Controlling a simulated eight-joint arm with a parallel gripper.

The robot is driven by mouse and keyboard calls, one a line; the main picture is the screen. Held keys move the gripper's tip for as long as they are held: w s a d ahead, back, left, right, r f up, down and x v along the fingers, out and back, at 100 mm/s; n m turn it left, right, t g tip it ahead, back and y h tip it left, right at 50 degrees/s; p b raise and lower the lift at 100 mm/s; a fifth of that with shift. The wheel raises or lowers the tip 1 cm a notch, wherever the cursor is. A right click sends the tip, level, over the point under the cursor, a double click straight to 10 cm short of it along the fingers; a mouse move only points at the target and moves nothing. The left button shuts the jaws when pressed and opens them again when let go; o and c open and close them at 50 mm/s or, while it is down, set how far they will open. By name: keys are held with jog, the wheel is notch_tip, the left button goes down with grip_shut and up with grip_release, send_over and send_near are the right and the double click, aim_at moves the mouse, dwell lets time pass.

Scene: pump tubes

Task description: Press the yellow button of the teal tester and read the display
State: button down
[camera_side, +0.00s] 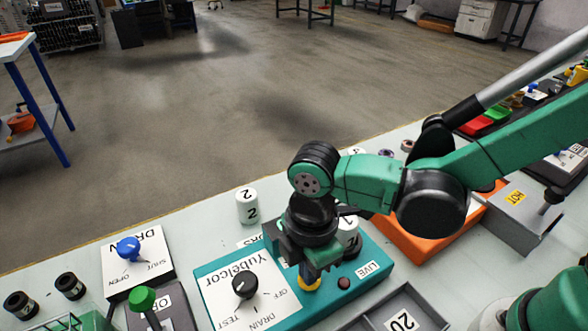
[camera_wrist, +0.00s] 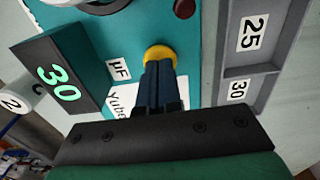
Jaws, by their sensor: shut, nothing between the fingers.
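The teal tester (camera_side: 212,283) stands on the bench in the side view, with a black dial (camera_side: 245,285) on a white panel marked OFF, DRAIN and TEST. Its yellow button (camera_side: 311,284) shows under my gripper (camera_side: 309,274), and also in the wrist view (camera_wrist: 160,52). My gripper's blue fingers (camera_wrist: 158,68) are closed together with nothing between them. Their tips are at the yellow button and seem to touch it; how far it is pressed I cannot tell.
A white cylinder marked 2 (camera_side: 247,207) stands behind the tester. A white box with a blue knob (camera_side: 129,248) is at left, by a grey box with a green knob (camera_side: 141,299). A grey tray marked 20 (camera_side: 375,308) is at front right. An orange unit (camera_side: 425,246) lies beyond.

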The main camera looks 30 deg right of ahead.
notch_tip(320, 180, up, 14)
dwell(0.6)
jog(key=shift+d, duration=0.1)
dwell(0.4)
jog(key=w+d+f+m+t, duration=0.1)
jog(key=d+f+m+t, duration=0.1)
jog(key=d+m, duration=0.7)
jog(key=w+d+f+m+t, duration=0.1)
jog(key=d+f+m+t, duration=0.2)
jog(key=d+m, duration=0.6)
jog(key=shift+w+t, duration=0.25)
jog(key=shift+t, duration=0.85)
jog(key=shift+a, duration=0.1)
